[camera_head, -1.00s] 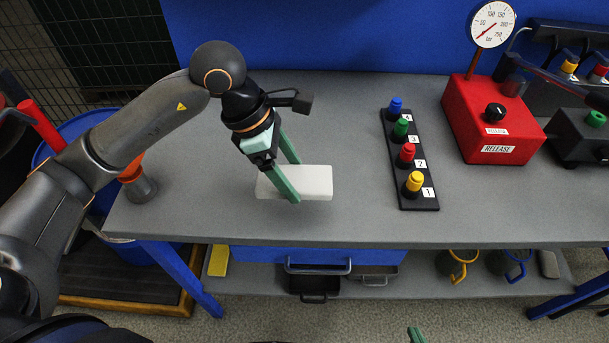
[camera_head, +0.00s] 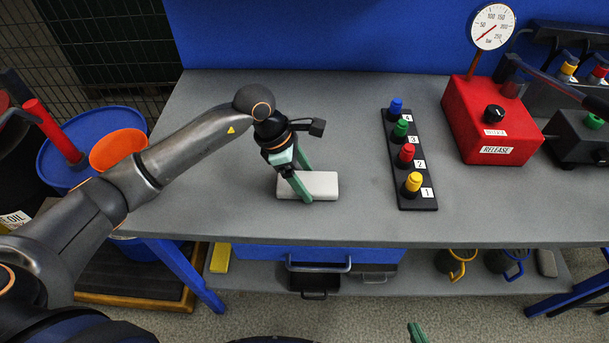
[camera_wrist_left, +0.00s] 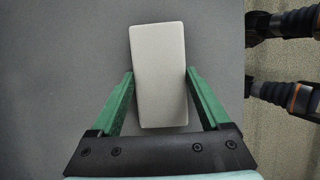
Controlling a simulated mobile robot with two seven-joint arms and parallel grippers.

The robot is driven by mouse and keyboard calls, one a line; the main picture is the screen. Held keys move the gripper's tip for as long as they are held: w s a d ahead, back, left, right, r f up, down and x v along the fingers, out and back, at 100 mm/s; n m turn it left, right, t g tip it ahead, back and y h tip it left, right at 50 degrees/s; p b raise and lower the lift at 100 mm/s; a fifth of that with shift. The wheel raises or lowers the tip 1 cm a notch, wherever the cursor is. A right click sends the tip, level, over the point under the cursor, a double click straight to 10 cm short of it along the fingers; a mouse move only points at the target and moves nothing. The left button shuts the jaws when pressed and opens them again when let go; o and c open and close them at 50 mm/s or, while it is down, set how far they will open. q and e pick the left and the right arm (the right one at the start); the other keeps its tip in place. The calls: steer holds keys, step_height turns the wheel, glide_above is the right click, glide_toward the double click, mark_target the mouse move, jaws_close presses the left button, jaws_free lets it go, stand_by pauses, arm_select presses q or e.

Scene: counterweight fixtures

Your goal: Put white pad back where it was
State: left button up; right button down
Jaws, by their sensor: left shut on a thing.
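The white pad (camera_head: 325,186) is a flat, rounded rectangular block at the left half of the grey bench. My left gripper (camera_head: 307,187) is shut on it, with its green fingers across the pad's long sides. In the left wrist view the pad (camera_wrist_left: 158,70) lies between the two fingers and extends beyond their tips. The pad is at or just above the bench top; I cannot tell if it touches. Only a green tip of my right gripper (camera_head: 416,333) shows at the bottom edge of the head view, so its opening is hidden.
A black strip (camera_head: 405,190) with numbered coloured pegs stands right of the pad. A red release box (camera_head: 490,125) with a gauge (camera_head: 492,26) is farther right. A blue drum (camera_head: 65,150) and an orange container (camera_head: 117,147) are at left. The bench around the pad is clear.

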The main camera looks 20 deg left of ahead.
arm_select(q)
steer(key=shift+f, duration=0.2)
steer(key=o, duration=1.2)
steer(key=shift+c, duration=0.2)
steer(key=shift+r, duration=0.15)
steer(key=shift+r, duration=0.25)
steer(key=v, duration=1.1)
steer(key=shift+r+b, duration=0.35)
steer(key=shift+s+a+f, duration=0.1)
steer(key=shift+s+a, duration=0.05)
steer(key=shift+s, duration=0.05)
